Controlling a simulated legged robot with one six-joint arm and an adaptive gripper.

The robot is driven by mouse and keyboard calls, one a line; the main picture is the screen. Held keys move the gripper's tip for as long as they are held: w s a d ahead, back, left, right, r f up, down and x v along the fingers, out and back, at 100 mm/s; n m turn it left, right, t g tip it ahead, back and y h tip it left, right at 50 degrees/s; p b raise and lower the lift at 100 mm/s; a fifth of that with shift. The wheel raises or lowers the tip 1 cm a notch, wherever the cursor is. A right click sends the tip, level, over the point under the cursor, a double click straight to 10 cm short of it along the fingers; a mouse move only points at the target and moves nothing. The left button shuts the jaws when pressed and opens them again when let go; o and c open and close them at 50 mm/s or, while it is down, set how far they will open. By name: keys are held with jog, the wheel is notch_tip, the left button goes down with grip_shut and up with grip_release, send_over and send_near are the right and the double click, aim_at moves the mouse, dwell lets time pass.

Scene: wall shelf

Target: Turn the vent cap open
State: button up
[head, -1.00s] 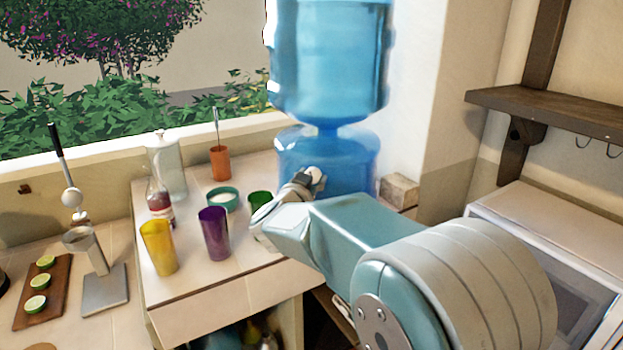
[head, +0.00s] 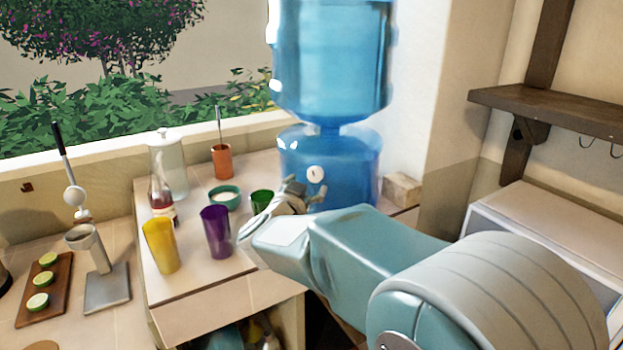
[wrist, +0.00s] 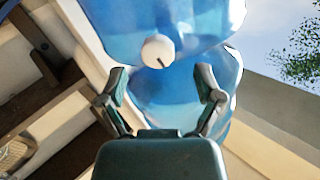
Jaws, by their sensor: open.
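The vent cap (head: 316,174) is a round white knob with a dark mark, on the front of the blue water dispenser (head: 340,160). In the wrist view the cap (wrist: 158,51) shows whole, its dark line slanting, beyond the fingertips and roughly midway between them. My gripper (head: 293,188) is below and slightly left of the cap in the head view, apart from it. In the wrist view my gripper (wrist: 162,82) has its two fingers spread wide with nothing between them.
Yellow (head: 160,246), purple (head: 216,231) and green (head: 261,201) cups stand left of my gripper. A brown shelf (head: 550,110) is on the right wall.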

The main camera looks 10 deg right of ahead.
jog(key=v, duration=0.7)
jog(key=shift+s+a, duration=0.2)
jog(key=shift+s, duration=0.05)
jog(key=s+a+n+g+y, duration=0.2)
jog(key=s+n+y, duration=0.65)
jog(key=y, duration=0.35)
jog(key=s+d+f+g+h, duration=0.1)
jog(key=s+d+f+g, duration=0.2)
jog(key=s, duration=0.6)
jog(key=s+d+f+g+h, duration=0.1)
jog(key=s+d+f+g, duration=0.3)
jog(key=s, duration=0.4)
notch_tip(320, 180, down, 2)
jog(key=shift+s+d+f+g+h, duration=0.15)
jog(key=shift+s+d+g+h, duration=0.2)
jog(key=shift+d, duration=0.5)
